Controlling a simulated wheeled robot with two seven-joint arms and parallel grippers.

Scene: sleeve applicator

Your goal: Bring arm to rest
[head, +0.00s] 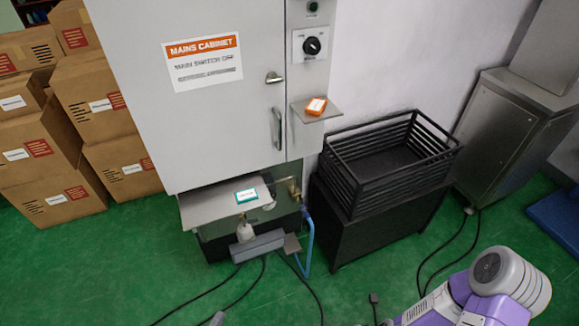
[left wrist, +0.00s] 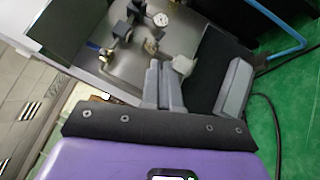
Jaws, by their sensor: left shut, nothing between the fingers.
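My left gripper (left wrist: 163,64) shows in the left wrist view with its two grey fingers together and nothing between them. It points toward the open lower compartment of the mains cabinet, where a metal panel (left wrist: 108,68) carries a gauge and valves. My right gripper is not in view.
The cabinet (head: 220,130) stands at the centre, with an orange device (head: 316,106) on its shelf. A grey box (head: 257,246) and cables lie before it. A black crate (head: 400,135) sits on a dark stand at right; cartons (head: 100,90) stack at left. Green floor is open in front.

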